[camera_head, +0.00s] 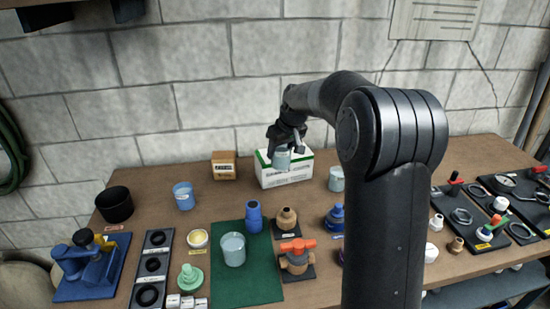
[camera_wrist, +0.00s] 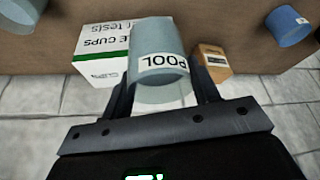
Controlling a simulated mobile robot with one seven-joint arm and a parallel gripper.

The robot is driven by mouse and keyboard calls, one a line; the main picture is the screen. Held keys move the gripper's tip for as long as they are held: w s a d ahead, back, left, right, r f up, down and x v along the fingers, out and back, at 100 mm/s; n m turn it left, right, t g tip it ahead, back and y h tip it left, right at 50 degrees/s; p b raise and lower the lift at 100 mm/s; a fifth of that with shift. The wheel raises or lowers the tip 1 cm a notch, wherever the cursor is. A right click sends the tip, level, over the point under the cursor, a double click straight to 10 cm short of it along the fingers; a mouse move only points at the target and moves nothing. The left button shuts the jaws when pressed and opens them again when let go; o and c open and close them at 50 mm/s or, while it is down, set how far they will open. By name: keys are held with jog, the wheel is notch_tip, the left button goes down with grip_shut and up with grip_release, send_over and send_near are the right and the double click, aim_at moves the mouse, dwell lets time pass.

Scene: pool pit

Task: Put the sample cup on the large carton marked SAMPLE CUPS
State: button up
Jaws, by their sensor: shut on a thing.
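My gripper (camera_head: 283,148) is shut on a translucent blue-grey sample cup (camera_head: 281,161). In the wrist view the cup (camera_wrist: 158,62) sits between the two fingers and its label reads POOL. The large white and green carton (camera_head: 298,174) stands at the back of the table near the wall. It also shows left of the cup in the wrist view (camera_wrist: 92,72), with part of the words SAMPLE CUPS. In the head view the cup overlaps the carton's top and upper front. I cannot tell whether it touches the carton.
A small brown carton (camera_head: 224,165) stands left of the large one, and another cup (camera_head: 336,179) stands to its right. A blue cup (camera_head: 184,196), a cup (camera_head: 233,249) on the green mat (camera_head: 262,287), and several fittings and tools occupy the table's front.

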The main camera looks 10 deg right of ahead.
jog(key=w+d+r, duration=0.3)
jog(key=d+r, duration=0.5)
jog(key=d, duration=0.2)
jog(key=shift+w+a+f, duration=1)
jog(key=shift+a+f, duration=0.6)
jog(key=shift+f, duration=0.2)
jog(key=shift+w+a+f, duration=0.95)
jog(key=shift+a+f, duration=0.65)
jog(key=shift+f, duration=0.15)
jog(key=shift+w+a+f, duration=1)
jog(key=shift+a+f, duration=0.6)
jog(key=shift+f, duration=0.2)
jog(key=shift+f, duration=0.15)
jog(key=o, duration=1.1)
